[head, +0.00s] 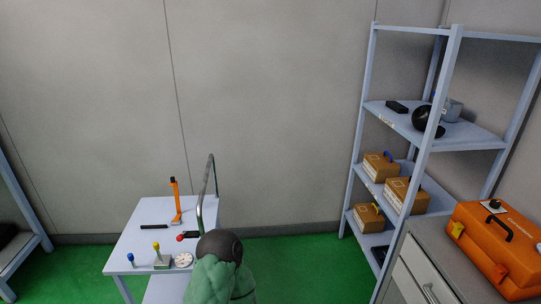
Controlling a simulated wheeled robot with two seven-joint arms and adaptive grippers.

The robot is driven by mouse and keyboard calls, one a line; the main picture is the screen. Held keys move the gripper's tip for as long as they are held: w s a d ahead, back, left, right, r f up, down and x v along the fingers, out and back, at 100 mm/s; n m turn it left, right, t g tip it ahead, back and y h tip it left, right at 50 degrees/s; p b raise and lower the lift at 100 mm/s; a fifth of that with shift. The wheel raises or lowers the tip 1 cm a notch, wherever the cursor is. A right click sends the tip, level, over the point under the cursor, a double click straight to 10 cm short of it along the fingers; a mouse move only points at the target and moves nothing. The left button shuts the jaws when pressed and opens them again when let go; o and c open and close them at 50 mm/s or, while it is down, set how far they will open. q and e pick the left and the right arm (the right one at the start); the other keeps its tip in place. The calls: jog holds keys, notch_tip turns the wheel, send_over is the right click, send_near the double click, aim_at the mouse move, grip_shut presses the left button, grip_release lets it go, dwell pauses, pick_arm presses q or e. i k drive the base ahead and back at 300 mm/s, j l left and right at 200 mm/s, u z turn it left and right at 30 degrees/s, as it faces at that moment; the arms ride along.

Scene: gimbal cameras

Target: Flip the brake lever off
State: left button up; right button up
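No readable label shows which one is the brake lever. The orange lever stands nearly vertical, leaning slightly left. Neither of my grippers is in the head view.
A round white gauge (183,260) and a black bar (154,226) are on the table. A metal rail (204,190) rises at its right. A green bulky shape with a dark rounded top (220,244) blocks its front right. Shelves (455,145) and an orange case (490,245) stand right.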

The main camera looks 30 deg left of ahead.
aim_at(180, 238)
jog(key=l+u, duration=0.25)
jog(key=u, duration=0.25)
jog(key=l+u, duration=0.3)
jog(key=u, duration=0.2)
jog(key=l+u, duration=0.25)
jog(key=u, duration=0.2)
jog(key=k+l+u, duration=0.1)
jog(key=u, duration=0.4)
jog(key=i, duration=0.45)
jog(key=i+l+z, duration=0.15)
jog(key=i+l, duration=0.75)
jog(key=l, duration=0.2)
